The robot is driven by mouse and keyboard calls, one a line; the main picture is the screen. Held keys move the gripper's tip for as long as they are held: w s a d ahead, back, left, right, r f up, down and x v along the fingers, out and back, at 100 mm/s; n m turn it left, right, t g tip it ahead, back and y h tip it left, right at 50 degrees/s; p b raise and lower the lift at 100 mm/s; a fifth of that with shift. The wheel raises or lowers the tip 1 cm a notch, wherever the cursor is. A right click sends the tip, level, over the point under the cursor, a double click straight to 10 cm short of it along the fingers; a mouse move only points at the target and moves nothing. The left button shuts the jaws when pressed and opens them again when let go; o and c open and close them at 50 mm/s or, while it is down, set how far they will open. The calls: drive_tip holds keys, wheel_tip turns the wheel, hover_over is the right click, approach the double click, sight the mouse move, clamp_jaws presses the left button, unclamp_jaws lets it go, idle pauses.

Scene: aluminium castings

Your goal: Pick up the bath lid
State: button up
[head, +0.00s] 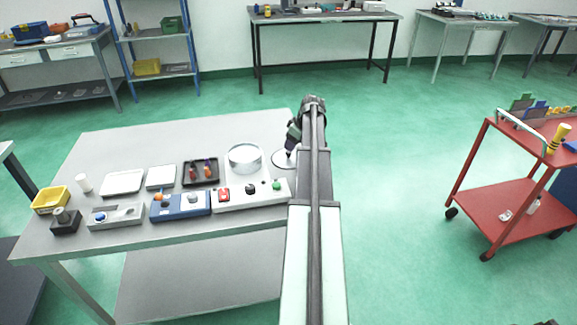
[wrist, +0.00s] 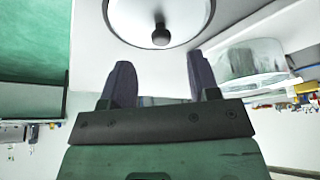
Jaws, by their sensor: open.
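The bath lid is a pale round disc with a dark rim and a black knob at its centre; it fills the top of the wrist view (wrist: 188,22). In the head view the lid (head: 282,160) lies on the grey table at its right end, partly hidden by my arm. My gripper (wrist: 160,75) is open and empty, its two dark fingers apart, with the knob beyond the fingertips and not between them. In the head view my gripper (head: 292,133) is above the lid. The clear round bath (head: 245,159) stands to the left of the lid; it also shows in the wrist view (wrist: 250,62).
The bath stands on a white unit with red and green buttons (head: 238,200). Left of it are a dark tray with small tools (head: 201,181), white trays (head: 122,183), a blue unit (head: 180,209) and a yellow bin (head: 50,205). The table's back strip (head: 180,140) is clear.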

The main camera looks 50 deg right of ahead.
sight(289, 155)
drive_tip(key=shift+f, duration=0.1)
drive_tip(key=b+x, duration=0.4)
drive_tip(key=x, duration=0.1)
drive_tip(key=shift+f+b, duration=0.2)
drive_tip(key=shift+b, duration=0.15)
drive_tip(key=shift+a+r, duration=0.1)
drive_tip(key=shift+r, duration=0.1)
drive_tip(key=c, duration=1)
drive_tip(key=shift+c, duration=0.2)
drive_tip(key=shift+r+p, duration=0.1)
drive_tip(key=shift+p, duration=0.2)
